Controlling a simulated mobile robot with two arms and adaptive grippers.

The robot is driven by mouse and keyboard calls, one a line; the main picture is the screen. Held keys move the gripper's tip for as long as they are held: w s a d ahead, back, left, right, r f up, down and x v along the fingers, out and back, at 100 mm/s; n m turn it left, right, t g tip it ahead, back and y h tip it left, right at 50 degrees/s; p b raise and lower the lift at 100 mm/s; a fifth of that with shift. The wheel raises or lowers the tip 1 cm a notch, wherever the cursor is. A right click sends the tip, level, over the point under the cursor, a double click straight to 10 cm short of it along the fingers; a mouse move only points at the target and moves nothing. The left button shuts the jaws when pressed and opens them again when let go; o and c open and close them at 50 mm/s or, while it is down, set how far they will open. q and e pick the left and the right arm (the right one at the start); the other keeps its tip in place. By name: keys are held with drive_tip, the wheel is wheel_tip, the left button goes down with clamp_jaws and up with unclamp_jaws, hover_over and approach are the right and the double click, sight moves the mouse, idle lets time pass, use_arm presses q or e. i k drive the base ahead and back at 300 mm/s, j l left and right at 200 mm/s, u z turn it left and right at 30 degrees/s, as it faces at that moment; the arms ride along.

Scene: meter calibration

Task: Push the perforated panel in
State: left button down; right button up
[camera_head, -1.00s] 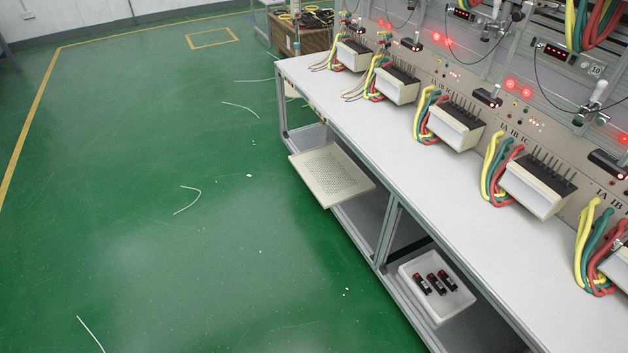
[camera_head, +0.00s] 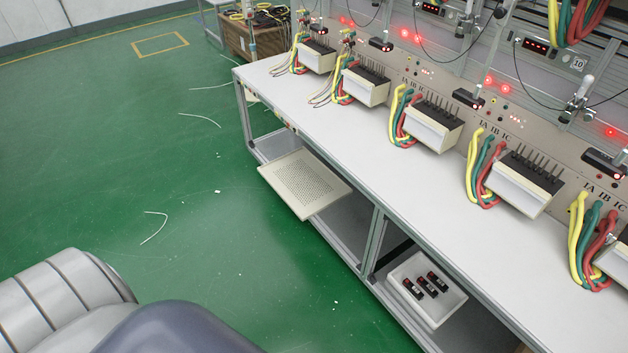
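The perforated panel (camera_head: 305,186) is a flat beige tray-like plate with many small holes. It sits below the white workbench top, at the left part of the bench frame, and sticks out past the frame over the green floor. Its far right edge is hidden under the bench top. Part of my own arm shows at the bottom left, well apart from the panel. Neither gripper is in view.
The white workbench (camera_head: 330,140) runs diagonally and carries several meters (camera_head: 432,125) with coloured cables. A white bin (camera_head: 427,290) with black-and-red items stands on the lower shelf. Wire scraps (camera_head: 155,227) lie on the otherwise clear green floor.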

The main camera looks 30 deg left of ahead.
sight(308, 187)
drive_tip(key=i+j+z, duration=0.2)
drive_tip(key=j+z, duration=0.15)
drive_tip(key=j, duration=0.85)
drive_tip(key=j+z, duration=0.3)
drive_tip(key=j, duration=0.9)
drive_tip(key=i, duration=0.05)
